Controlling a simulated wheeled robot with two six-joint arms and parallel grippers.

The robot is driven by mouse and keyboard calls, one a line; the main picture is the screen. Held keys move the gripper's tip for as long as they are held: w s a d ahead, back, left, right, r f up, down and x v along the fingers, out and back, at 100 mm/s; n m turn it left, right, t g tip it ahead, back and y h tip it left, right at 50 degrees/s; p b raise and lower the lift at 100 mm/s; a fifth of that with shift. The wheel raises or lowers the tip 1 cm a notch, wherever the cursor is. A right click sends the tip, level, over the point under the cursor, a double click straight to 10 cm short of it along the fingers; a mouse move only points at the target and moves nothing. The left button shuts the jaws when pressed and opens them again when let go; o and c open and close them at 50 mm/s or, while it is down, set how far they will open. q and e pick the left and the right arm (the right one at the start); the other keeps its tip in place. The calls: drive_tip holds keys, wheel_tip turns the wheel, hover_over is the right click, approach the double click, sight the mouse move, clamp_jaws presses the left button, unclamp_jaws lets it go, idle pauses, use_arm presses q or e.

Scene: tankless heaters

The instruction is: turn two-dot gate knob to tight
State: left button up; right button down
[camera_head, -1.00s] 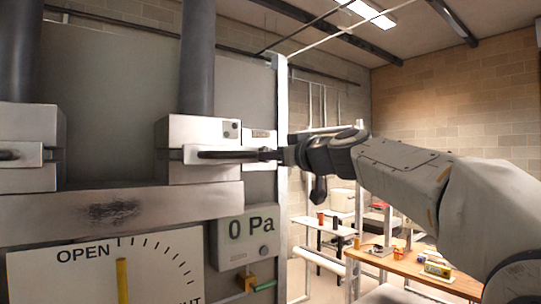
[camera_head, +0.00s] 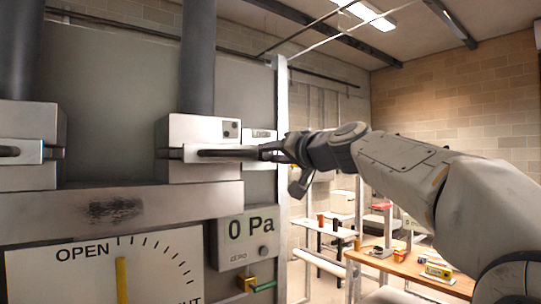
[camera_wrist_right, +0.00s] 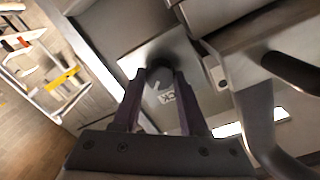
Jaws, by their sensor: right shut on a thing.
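The two-dot gate is the pale block (camera_head: 205,132) with two dark dots on its upper right corner, at the middle of the head view. Its knob (camera_head: 222,153) shows as a dark bar across the block's white front plate. My right gripper (camera_head: 268,150) comes in from the right and is shut on the knob's right end. In the right wrist view the two fingers stand either side of the dark rounded knob (camera_wrist_right: 159,75), partly hiding it. My left gripper is not in view.
A second block with a dark bar (camera_head: 25,150) stands at the left. A display (camera_head: 248,238) reads 0 Pa below the gate, beside a dial (camera_head: 105,268) marked OPEN. A wooden workbench (camera_head: 405,268) with small items stands behind, at right.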

drive_tip(key=m, duration=0.5)
drive_tip(key=shift+p, duration=0.3)
drive_tip(key=m, duration=0.5)
drive_tip(key=shift+f+m+g+y+p, duration=0.1)
drive_tip(key=shift+m+g+y+p, duration=0.2)
drive_tip(key=shift+m+g+p, duration=0.1)
drive_tip(key=shift+m, duration=0.3)
drive_tip(key=shift+c, duration=2.2)
unclamp_jaws()
drive_tip(key=b+v, duration=0.4)
drive_tip(key=v, duration=0.6)
drive_tip(key=shift+s, duration=0.25)
drive_tip(key=shift+d, duration=0.15)
